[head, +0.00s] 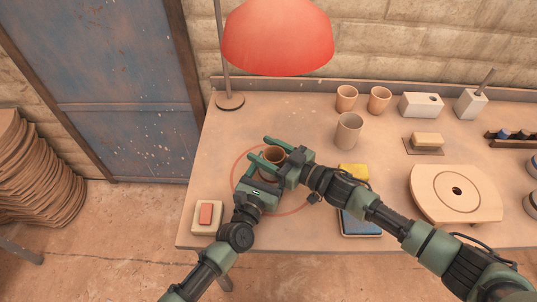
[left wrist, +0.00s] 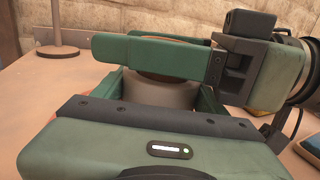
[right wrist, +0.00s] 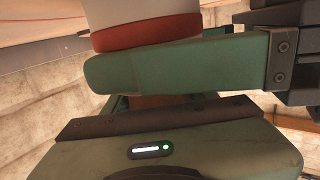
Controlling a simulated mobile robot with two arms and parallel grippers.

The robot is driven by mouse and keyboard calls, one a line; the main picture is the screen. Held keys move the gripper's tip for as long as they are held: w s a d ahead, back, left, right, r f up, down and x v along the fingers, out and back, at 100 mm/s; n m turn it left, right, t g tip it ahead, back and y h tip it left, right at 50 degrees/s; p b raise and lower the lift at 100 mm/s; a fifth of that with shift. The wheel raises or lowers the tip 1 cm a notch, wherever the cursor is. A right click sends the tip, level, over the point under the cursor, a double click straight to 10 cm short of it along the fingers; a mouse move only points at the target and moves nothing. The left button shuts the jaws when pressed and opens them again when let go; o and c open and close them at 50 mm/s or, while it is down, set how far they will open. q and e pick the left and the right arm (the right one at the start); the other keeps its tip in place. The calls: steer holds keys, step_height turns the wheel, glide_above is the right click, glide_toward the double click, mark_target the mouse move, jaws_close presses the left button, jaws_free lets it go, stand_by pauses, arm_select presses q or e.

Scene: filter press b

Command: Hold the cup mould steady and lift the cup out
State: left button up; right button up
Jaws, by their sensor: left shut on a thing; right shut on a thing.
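The brown cup (head: 272,155) shows between my gripper fingers at the table's left-centre, inside a painted red ring. The pale grey mould (left wrist: 160,92) is upright between the fingers of my left gripper (head: 262,172), which is shut on it from the front. My right gripper (head: 280,158) comes in from the right, just above the left one, and is shut on the cup. In the left wrist view its finger (left wrist: 150,58) crosses in front of the cup and hides most of it. In the right wrist view the pale mould (right wrist: 145,14) adjoins a red-brown band.
A red lamp (head: 277,38) stands behind. A grey cup-like vessel (head: 348,131) and two brown cups (head: 347,98) (head: 379,99) stand behind right. A yellow sponge (head: 352,171) and a round wheel board (head: 456,192) lie right.

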step_height(320, 180, up, 10)
stand_by(0.3)
arm_select(q)
steer(key=o, duration=1.9)
steer(key=shift+c, duration=0.2)
steer(key=shift+s, duration=0.1)
steer(key=v, duration=1.1)
steer(key=shift+s+a, duration=0.2)
steer(key=shift+s, duration=0.15)
steer(key=shift+s+d+f, duration=0.1)
steer(key=shift+d, duration=0.05)
arm_select(e)
steer(key=shift+d, duration=0.1)
